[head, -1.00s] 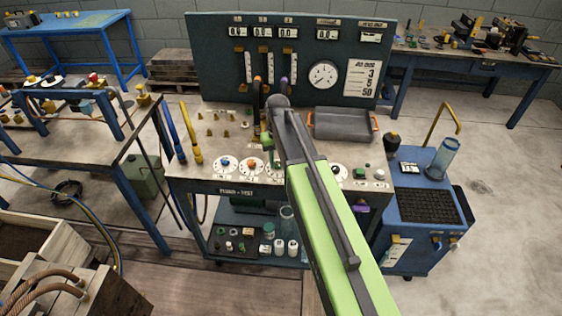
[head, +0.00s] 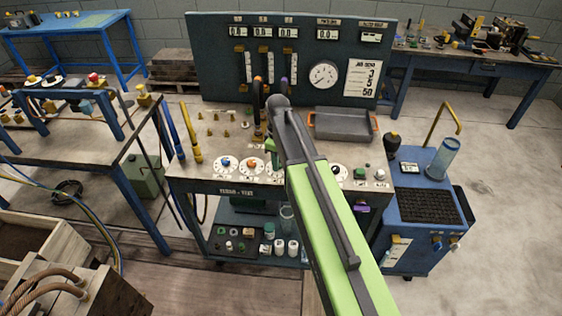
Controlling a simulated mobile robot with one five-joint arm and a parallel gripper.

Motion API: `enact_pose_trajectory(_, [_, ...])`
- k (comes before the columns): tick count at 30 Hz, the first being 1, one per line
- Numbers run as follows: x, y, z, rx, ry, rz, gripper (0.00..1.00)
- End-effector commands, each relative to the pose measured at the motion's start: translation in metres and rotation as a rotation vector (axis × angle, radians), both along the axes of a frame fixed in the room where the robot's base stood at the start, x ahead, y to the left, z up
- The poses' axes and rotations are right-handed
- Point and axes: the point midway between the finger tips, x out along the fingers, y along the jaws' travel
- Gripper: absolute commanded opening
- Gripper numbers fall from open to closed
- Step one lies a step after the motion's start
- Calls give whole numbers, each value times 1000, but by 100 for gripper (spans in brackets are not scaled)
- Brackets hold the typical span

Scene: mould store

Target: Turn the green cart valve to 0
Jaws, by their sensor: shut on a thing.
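The grey cart top has a row of white dials along its front edge. A blue knob (head: 225,162) and an orange knob (head: 252,163) sit on the two left dials. The green cart valve (head: 272,147) shows at the third dial, just left of my green arm. My gripper (head: 270,139) is down at this valve and shut on it. The arm's end covers most of the jaws and part of the dial, so I cannot read the valve's setting.
A grey tray (head: 342,124) lies behind the arm on the right. Small brass fittings (head: 228,117) stand at the left of the top. The back panel (head: 212,62) carries displays, flow tubes and a round gauge (head: 323,75). A blue cabinet (head: 425,190) stands at right.

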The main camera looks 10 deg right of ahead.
Motion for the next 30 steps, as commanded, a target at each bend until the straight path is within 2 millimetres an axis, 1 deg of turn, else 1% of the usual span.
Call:
enact_pose_trajectory(1, [-3, 2, 0, 5, 8, 31, 0])
enact_pose_trajectory(6, [-3, 2, 0, 5, 8, 117, 0])
enact_pose_trajectory(12, [-3, 3, 0, 5, 7, 176, 0])
enact_pose_trajectory(28, [-3, 3, 0, 8, 7, 198, 0])
enact_pose_trajectory(29, [-3, 3, 0, 8, 7, 198, 31])
enact_pose_trajectory(30, [-3, 3, 0, 8, 7, 197, 36])
